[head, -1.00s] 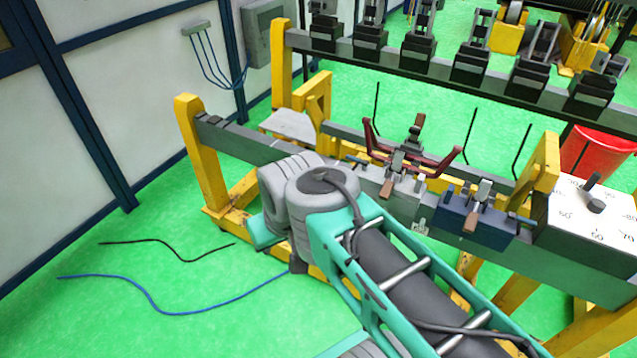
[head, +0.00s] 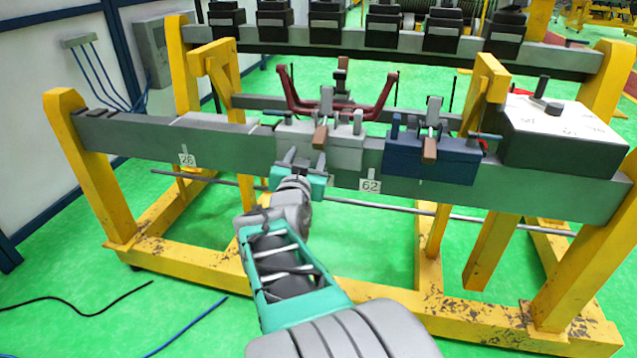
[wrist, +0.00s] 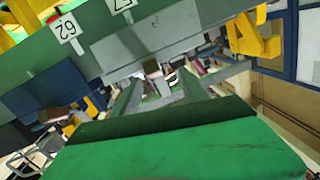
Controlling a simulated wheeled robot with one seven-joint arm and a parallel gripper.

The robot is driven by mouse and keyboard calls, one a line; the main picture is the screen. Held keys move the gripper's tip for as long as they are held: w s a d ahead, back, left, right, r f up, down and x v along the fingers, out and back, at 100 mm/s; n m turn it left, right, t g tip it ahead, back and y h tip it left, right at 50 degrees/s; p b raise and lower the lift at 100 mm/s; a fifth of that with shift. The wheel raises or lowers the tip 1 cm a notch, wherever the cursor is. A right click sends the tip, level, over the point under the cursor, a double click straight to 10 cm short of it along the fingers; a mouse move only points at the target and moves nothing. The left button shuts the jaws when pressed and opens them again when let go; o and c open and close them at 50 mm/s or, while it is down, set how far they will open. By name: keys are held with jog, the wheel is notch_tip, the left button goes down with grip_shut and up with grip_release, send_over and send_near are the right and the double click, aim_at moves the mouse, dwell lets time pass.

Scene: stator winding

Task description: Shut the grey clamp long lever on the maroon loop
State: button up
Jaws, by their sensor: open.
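The grey clamp (head: 345,152) sits on the front rail of the yellow stand, left of the blue clamp (head: 455,165). Its long lever has a brown grip (head: 320,137), which juts out over the clamp's near face. The maroon loop (head: 372,112) runs behind the grey clamp, with both ends turned up. My gripper (head: 303,161) is open and empty, just in front of and below the brown grip. In the wrist view, the brown grip (wrist: 151,68) shows between my fingers near their tips. Whether they touch it I cannot tell.
A white-topped block (head: 560,118) stands on the rail at the right. A thin bar (head: 450,208) runs below the rail. Black and blue cables lie on the green floor at the left.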

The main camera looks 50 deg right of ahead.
aim_at(318, 145)
jog(key=shift+h, duration=0.5)
jog(key=x, duration=0.2)
jog(key=s+x, duration=0.1)
jog(key=x, duration=0.5)
jog(key=shift+s+d+f, duration=0.1)
jog(key=shift+d+f, duration=0.05)
jog(key=shift+d, duration=0.4)
jog(key=shift+c, duration=0.3)
grip_shut()
